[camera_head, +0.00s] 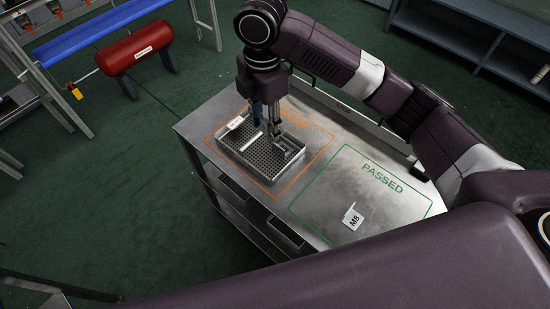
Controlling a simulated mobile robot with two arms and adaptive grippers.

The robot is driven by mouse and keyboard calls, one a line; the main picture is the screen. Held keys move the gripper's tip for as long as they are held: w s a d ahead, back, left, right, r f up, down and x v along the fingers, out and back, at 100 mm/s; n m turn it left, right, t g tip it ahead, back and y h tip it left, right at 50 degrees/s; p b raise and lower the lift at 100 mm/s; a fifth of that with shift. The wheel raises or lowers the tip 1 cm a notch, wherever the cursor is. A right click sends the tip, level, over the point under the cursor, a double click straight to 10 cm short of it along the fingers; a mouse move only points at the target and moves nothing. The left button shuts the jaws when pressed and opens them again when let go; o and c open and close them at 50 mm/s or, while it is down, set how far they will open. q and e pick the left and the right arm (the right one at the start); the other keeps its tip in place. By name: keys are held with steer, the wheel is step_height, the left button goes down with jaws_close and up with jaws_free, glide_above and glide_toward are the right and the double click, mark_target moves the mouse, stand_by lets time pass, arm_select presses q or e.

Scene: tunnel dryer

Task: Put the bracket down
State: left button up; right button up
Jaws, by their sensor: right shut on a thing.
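My right gripper (268,125) points down over a perforated metal basket (262,175) on the steel bench. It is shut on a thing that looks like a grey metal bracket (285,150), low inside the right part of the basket. The fingers partly hide the grip, and I cannot tell whether the bracket touches the basket floor. A pale bar-like piece (250,141) lies in the basket to the left. The basket stands inside an orange outlined area. My left gripper is not in view.
The bench (322,158) has a green outlined area marked PASSED (383,178), with a small white M8 card (352,217) in it and free room around it. A red cylinder on legs (135,48) and a blue rail (85,35) stand beyond, upper left. Grey shelving (480,55) is upper right.

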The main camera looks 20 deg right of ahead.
steer(key=w+a+r+n, duration=0.1)
steer(key=r+n, duration=0.1)
steer(key=p, duration=0.1)
glide_above(263, 170)
steer(key=shift+n, duration=0.3)
step_height(263, 170, down, 16)
steer(key=shift+r, duration=0.25)
steer(key=shift+f+p, duration=0.35)
steer(key=shift+f, duration=2.05)
steer(key=shift+f, duration=0.1)
steer(key=o, duration=0.8)
steer(key=shift+o, duration=0.7)
steer(key=shift+r, duration=0.25)
step_height(263, 170, up, 12)
steer(key=b, duration=0.1)
